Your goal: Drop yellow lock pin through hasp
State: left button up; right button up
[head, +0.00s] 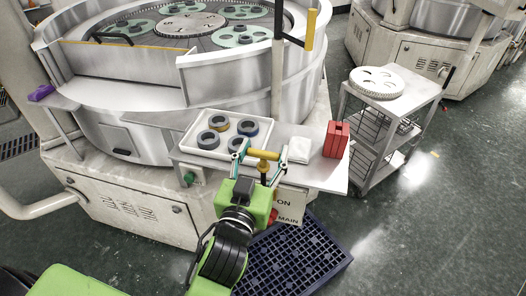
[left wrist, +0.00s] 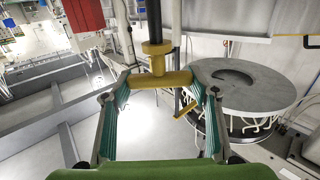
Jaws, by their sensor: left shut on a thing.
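My left gripper (head: 262,156) holds the yellow lock pin (head: 264,154) above the front shelf. In the left wrist view my left gripper (left wrist: 157,85) has one finger at each end of the pin's yellow crossbar (left wrist: 150,80). A yellow collar and a dark shaft extend from the crossbar's middle. In the head view the pin's stem points downward, just past the gripper body. I cannot make out the hasp clearly in either view; the gripper and pin cover part of the shelf edge and front panel. My right gripper is not in view.
A white tray (head: 186,142) with several dark rings stands on the shelf, left of the pin. A red block (head: 337,139) and a white pad (head: 300,149) are to its right. A cart (head: 365,115) stands right, a dark grate (head: 295,262) below. The lapping machine (head: 145,135) rises behind.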

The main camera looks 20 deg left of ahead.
aim_at(263, 171)
pick_arm(q)
notch_tip(263, 171, down, 2)
jog(key=shift+b, duration=0.8)
notch_tip(263, 171, down, 4)
jog(key=b, duration=0.3)
jog(key=shift+r, duration=0.2)
jog(key=shift+f, duration=0.1)
jog(key=shift+p, duration=0.4)
dwell(0.6)
